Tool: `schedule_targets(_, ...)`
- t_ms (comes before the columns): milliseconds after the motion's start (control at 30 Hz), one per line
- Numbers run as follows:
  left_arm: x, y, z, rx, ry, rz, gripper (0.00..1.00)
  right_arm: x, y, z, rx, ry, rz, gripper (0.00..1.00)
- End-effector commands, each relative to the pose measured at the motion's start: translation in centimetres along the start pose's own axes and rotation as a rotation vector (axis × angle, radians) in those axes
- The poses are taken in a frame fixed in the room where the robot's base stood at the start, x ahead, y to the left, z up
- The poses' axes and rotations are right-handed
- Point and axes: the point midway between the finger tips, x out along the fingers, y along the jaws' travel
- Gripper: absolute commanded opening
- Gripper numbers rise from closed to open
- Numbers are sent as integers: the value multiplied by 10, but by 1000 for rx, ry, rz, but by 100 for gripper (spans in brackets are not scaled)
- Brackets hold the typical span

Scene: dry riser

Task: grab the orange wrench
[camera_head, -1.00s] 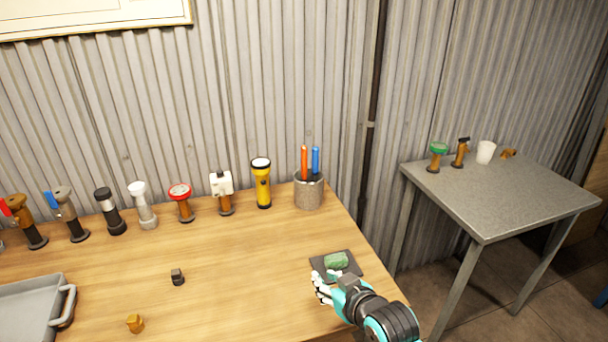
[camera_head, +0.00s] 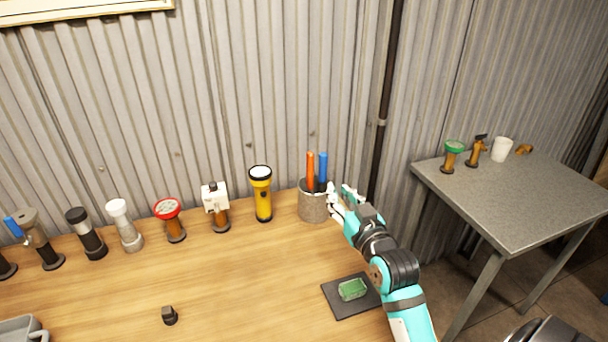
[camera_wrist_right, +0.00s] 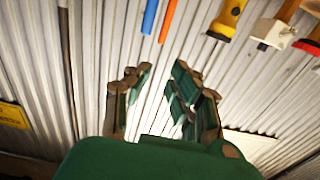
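The orange wrench (camera_head: 310,171) stands upright in a grey cylindrical holder (camera_head: 313,206) at the back of the wooden table, beside a blue-handled tool (camera_head: 323,168). Only its orange handle shows clearly; its lower end is hidden in the holder. My right gripper (camera_head: 341,194) is just right of the holder, near the rim, and partly overlaps it in the head view. In the right wrist view the fingers (camera_wrist_right: 158,88) are apart with nothing between them. The orange handle (camera_wrist_right: 167,20) and blue handle (camera_wrist_right: 150,16) lie beyond the fingertips there. My left gripper is not in view.
A yellow flashlight (camera_head: 262,194) stands left of the holder, followed by a row of valves and fittings. A green block lies on a dark pad (camera_head: 338,303) at the front right. A grey side table (camera_head: 510,205) stands right. The corrugated wall is close behind.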

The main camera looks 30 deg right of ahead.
Motion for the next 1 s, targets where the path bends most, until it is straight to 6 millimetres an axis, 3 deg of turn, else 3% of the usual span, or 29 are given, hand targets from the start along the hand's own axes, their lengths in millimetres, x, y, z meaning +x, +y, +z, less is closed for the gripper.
schedule_targets(167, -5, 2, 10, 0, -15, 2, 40, 27, 0, -2, 1, 1, -1, 21)
schedule_targets(433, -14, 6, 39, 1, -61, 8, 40, 86, 0, -2, 0, 0, -1, 21)
schedule_targets(600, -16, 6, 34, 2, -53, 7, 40, 112, 0, -1, -1, -1, -1, 21)
schedule_targets(833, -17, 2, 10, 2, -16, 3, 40, 127, -1, 0, 1, 0, -1, 21)
schedule_targets(1000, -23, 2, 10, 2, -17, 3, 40, 151, -2, 2, 1, -2, 0, 21)
